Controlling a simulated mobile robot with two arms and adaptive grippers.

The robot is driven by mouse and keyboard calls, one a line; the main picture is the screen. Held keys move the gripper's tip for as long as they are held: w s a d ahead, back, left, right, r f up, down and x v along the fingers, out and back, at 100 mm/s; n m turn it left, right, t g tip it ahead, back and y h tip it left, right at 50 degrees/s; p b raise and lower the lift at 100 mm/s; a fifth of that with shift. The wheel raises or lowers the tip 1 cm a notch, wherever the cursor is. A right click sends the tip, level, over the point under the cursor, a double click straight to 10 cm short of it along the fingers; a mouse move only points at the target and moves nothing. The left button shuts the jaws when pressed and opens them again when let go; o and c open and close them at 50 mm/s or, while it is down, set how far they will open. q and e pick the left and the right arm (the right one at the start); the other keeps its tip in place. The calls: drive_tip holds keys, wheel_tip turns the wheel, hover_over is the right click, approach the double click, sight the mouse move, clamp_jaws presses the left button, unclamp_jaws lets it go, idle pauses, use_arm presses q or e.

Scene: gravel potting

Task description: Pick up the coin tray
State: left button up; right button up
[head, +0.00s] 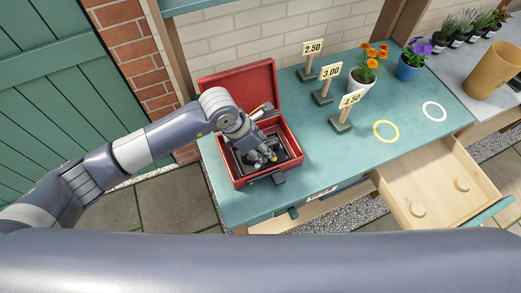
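A black coin tray (293,155) sits inside an open red cash box (238,177) on the teal table. My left gripper (264,160) points down into the box, over the tray. My gripper and wrist hide much of the tray. I cannot tell whether the fingers touch the tray or whether they are open or shut. My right gripper is not in view.
Three price signs (341,124) stand right of the box. Yellow (386,132) and white (434,111) rings mark the tabletop. An open drawer (437,183) juts out at the front right.

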use_arm(q)
clamp_jaws()
drive_tip(key=shift+r, duration=0.1)
